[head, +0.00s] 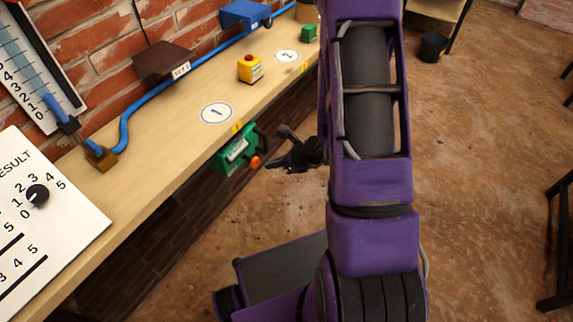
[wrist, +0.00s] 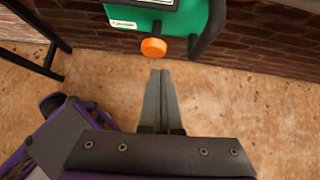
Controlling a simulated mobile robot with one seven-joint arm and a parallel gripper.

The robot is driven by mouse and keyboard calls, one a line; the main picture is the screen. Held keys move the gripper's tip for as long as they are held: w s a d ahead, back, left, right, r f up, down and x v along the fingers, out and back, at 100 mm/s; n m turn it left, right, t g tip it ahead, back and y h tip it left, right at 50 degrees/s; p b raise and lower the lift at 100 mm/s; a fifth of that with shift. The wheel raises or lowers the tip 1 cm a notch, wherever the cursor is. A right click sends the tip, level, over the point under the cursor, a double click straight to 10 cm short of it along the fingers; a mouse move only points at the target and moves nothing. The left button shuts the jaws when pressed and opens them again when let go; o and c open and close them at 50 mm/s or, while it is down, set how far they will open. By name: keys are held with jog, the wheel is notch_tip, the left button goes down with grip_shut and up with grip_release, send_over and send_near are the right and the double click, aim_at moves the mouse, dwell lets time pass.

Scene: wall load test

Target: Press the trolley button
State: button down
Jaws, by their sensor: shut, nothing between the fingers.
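A green box (head: 238,150) with a white label and a dark handle is at the front edge of the bench. An orange round button (head: 254,162) sticks out from it; the button also shows in the wrist view (wrist: 153,47). My gripper (head: 272,165) is just to the right of the orange button in the head view. In the wrist view its two fingers (wrist: 161,74) are shut together and empty, with tips just below the button in the picture and a small gap showing. A yellow box (head: 250,70) with a red button (head: 249,58) stands on the bench. No label reads "trolley".
The wooden bench (head: 160,150) runs along a brick wall, with round markers 1 (head: 216,113) and 2 (head: 287,56), a blue hose (head: 150,96), a brown block (head: 164,62) and a result board (head: 50,220). The floor right of the bench is largely clear.

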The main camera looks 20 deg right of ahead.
aim_at(246, 159)
jog(key=shift+w+a, duration=0.6)
jog(key=shift+w, duration=0.15)
jog(key=w+a, duration=0.1)
jog(key=w+b, duration=0.1)
jog(key=shift+w+a+f, duration=0.1)
jog(key=shift+w+a, duration=0.2)
jog(key=shift+a, duration=0.1)
jog(key=shift+w+a, duration=0.15)
